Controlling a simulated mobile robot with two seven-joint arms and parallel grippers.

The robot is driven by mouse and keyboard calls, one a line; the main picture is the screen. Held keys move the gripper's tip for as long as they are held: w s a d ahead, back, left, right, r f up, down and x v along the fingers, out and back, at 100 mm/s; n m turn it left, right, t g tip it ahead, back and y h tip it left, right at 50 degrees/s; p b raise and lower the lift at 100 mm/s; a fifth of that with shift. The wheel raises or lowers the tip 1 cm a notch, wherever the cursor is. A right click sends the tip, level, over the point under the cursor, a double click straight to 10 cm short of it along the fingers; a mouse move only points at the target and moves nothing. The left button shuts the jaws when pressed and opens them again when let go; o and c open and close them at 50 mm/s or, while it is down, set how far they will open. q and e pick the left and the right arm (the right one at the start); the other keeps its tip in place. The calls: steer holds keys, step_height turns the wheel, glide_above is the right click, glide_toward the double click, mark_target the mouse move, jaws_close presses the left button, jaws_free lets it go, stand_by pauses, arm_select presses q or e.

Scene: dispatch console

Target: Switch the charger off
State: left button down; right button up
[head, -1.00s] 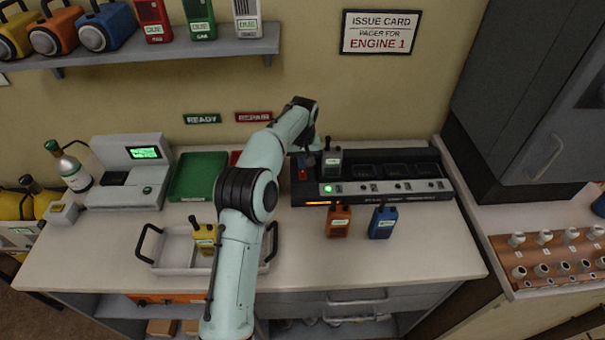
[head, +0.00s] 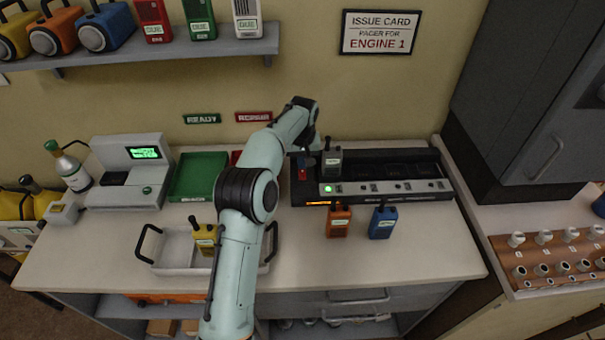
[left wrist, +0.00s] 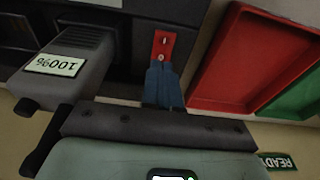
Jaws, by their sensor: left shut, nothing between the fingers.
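The black charger (head: 415,193) stands at the back right of the counter, with a green light lit and an orange strip glowing on its front. A grey radio (head: 332,163) sits in its leftmost bay; it also shows in the left wrist view (left wrist: 65,75). A red switch plate (head: 302,173) is at the charger's left end. In the left wrist view the plate (left wrist: 163,42) carries a small metal toggle. My left gripper (left wrist: 160,72) is shut and empty, its blue fingertips at the plate's lower edge; I cannot tell whether they touch it.
An orange radio (head: 339,221) and a blue radio (head: 382,222) stand in front of the charger. A white tray (head: 172,249) holds a yellow radio (head: 205,238). A green tray (head: 198,177) and a red tray (left wrist: 235,60) lie left of the charger.

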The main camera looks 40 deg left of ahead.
mark_target(302, 172)
arm_select(q)
steer(key=shift+f, duration=0.95)
arm_select(e)
steer(key=shift+s+f, duration=0.3)
steer(key=shift+s, duration=0.05)
stand_by(0.6)
arm_select(q)
steer(key=shift+r+p, duration=0.3)
steer(key=shift+r, duration=0.9)
steer(key=shift+w+r+p, duration=0.1)
steer(key=shift+r+p, duration=0.35)
steer(key=shift+r, duration=1.9)
arm_select(e)
steer(key=w+r, duration=0.2)
steer(key=shift+w+r, duration=0.15)
steer(key=shift+w, duration=0.25)
arm_select(q)
steer(key=shift+f, duration=0.1)
